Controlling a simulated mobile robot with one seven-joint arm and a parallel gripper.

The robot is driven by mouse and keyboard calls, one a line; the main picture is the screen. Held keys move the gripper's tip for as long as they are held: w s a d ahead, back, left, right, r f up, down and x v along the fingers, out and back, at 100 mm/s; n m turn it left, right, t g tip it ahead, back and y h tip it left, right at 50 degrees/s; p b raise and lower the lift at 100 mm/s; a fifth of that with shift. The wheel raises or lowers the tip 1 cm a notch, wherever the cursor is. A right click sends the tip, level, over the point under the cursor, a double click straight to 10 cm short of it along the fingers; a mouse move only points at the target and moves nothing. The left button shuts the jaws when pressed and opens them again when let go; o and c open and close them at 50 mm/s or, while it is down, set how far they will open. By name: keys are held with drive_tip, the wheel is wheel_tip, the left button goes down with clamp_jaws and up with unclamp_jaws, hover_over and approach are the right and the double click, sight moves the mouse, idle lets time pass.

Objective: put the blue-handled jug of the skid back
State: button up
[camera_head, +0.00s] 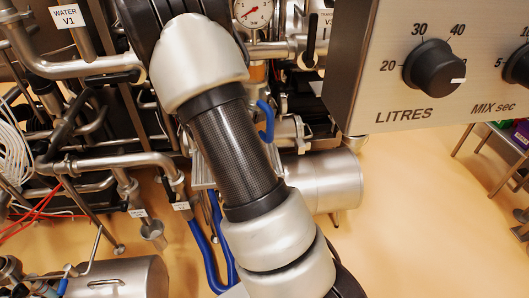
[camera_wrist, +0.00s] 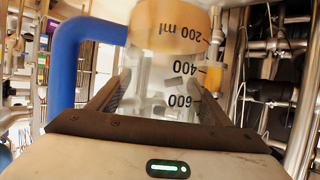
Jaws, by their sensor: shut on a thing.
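The clear jug (camera_wrist: 172,32) with the blue handle (camera_wrist: 66,62) is between the fingers of my gripper (camera_wrist: 160,88) in the wrist view. My gripper is shut on it. Black marks of 200 ml, 400 and 600 run along its wall. A tan or amber band shows at the 200 ml end; the rest looks clear. The handle is at the left in this view. In the head view my arm covers the middle and my gripper is hidden. A blue curved piece (camera_head: 266,121) shows beside my arm there; I cannot tell if it is the handle.
A control panel (camera_head: 390,110) with knobs fills the upper right of the head view. Steel pipes (camera_head: 110,163), a pressure gauge (camera_head: 252,13) and blue hoses (camera_head: 205,255) crowd around my arm. Tan floor (camera_head: 415,220) is open at the right.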

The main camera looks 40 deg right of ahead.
drive_tip(key=shift+s+d+f+m+g, duration=0.15)
drive_tip(key=shift+d+f, duration=0.15)
drive_tip(key=shift+d, duration=0.35)
drive_tip(key=shift+d+f+m+g, duration=0.15)
drive_tip(key=shift+d+f, duration=0.15)
drive_tip(key=shift+d, duration=0.3)
drive_tip(key=shift+d+f+b, duration=0.15)
drive_tip(key=shift+f+b, duration=1.8)
drive_tip(key=shift+f, duration=2.95)
drive_tip(key=shift+f, duration=0.2)
drive_tip(key=o, duration=1.4)
drive_tip(key=shift+o, duration=0.2)
